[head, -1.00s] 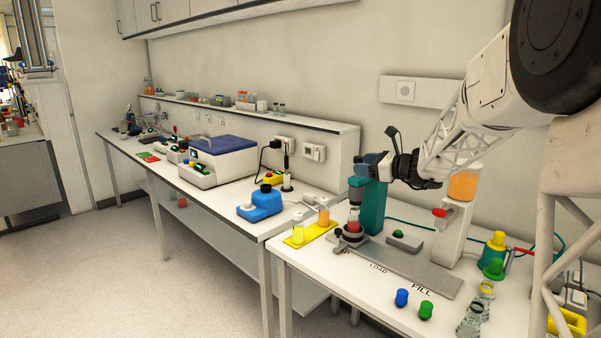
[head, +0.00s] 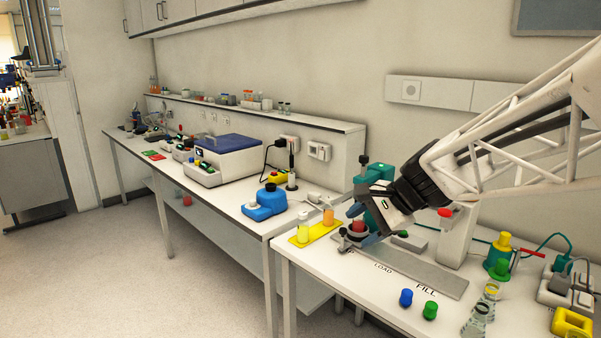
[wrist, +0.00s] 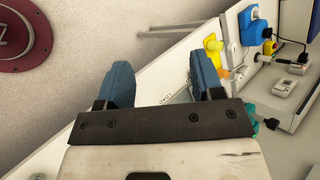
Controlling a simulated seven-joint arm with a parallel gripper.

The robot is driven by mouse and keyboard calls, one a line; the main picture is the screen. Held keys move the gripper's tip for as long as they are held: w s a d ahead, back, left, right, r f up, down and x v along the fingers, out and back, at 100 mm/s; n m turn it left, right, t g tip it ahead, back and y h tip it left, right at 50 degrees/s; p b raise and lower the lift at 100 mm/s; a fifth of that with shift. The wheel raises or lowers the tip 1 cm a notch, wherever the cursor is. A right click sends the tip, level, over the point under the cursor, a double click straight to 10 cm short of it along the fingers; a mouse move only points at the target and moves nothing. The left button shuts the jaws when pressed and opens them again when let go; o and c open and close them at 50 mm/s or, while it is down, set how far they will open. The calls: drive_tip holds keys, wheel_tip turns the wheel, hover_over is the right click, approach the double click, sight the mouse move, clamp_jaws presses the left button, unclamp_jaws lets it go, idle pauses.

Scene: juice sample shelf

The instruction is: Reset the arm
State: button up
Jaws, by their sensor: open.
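My gripper (head: 361,225) is at the left end of the near bench, with its wrist tilted down and to the left. Its two blue fingers are apart, and the wrist view shows nothing between them (wrist: 163,65). In the head view the fingers overlap a small jar with red contents (head: 358,226), which is at the dark round holder (head: 346,243) at the end of the grey slide plate. I cannot tell how far the fingers are from the jar in depth.
A yellow tray (head: 301,241) with two vials and a blue device (head: 266,204) stand to the left. A blue cap (head: 405,297) and a green cap (head: 430,310) lie in front, near glass flasks (head: 478,320). The grey slide plate (head: 430,276) is bare along its middle.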

drive_tip(key=s+d+f+n+h, duration=0.1)
drive_tip(key=s+f+n+h, duration=0.1)
drive_tip(key=s, duration=0.6)
drive_tip(key=s+d+f+n+h, duration=0.2)
drive_tip(key=s+n, duration=0.3)
drive_tip(key=s, duration=0.3)
drive_tip(key=s+d+f+n+h, duration=0.2)
drive_tip(key=s+f+n+h, duration=0.1)
drive_tip(key=s, duration=0.5)
drive_tip(key=shift+s+d+f+n+g+h, duration=0.3)
drive_tip(key=shift+n+h, duration=0.1)
drive_tip(key=shift+h, duration=0.1)
